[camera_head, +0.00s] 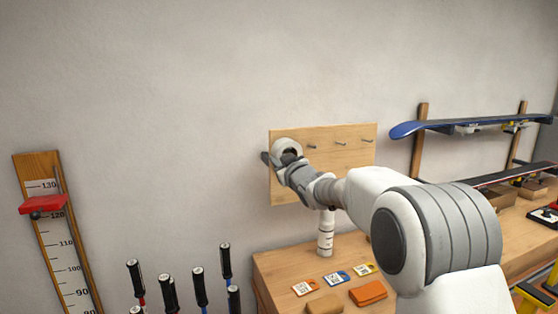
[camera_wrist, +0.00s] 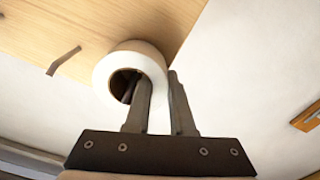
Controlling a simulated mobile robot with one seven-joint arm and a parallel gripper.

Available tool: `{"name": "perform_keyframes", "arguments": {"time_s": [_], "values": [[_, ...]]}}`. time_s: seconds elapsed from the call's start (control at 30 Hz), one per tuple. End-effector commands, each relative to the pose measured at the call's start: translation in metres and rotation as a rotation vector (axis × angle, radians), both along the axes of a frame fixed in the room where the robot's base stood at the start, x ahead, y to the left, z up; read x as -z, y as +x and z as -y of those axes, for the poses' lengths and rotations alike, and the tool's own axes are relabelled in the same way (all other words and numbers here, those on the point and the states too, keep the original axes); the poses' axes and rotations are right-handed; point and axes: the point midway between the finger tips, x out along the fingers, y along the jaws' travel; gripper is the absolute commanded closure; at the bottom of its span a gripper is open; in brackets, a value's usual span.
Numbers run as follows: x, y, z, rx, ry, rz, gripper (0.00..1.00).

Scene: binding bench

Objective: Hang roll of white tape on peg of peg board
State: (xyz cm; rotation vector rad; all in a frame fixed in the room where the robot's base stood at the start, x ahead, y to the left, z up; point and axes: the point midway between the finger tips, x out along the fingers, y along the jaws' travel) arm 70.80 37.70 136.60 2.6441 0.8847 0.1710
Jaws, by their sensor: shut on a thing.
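The roll of white tape (camera_wrist: 108,78) shows in the wrist view, in front of the wooden peg board (camera_wrist: 120,20) near its edge. My gripper (camera_wrist: 158,82) is shut on the roll's rim, with the left finger over the hole side and the right finger outside. Something dark shows inside the hole; I cannot tell whether it is a peg. A bare metal peg (camera_wrist: 64,61) sticks out left of the roll. In the head view, the peg board (camera_head: 345,178) hangs on the wall with several pegs.
Below the board is a wooden bench (camera_head: 283,262) with a white bottle (camera_head: 325,235), coloured tags and an orange pouch (camera_head: 368,293). A rack with a blue ski-like board (camera_head: 440,127) is to the right. Several dark-handled tools (camera_head: 200,285) and a ruled post (camera_head: 68,240) stand left.

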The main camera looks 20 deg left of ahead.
Motion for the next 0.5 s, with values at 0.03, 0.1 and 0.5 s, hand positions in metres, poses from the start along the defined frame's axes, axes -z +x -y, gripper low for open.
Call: {"name": "perform_keyframes", "arguments": {"time_s": [0.03, 0.1, 0.5], "values": [[0.0047, 0.0000, 0.0000, 0.000, -0.004, -0.008, 1.00], [0.0052, 0.0000, 0.0000, 0.000, -0.004, -0.009, 1.00], [0.0039, 0.0000, -0.0001, 0.000, -0.002, -0.006, 0.43]]}}
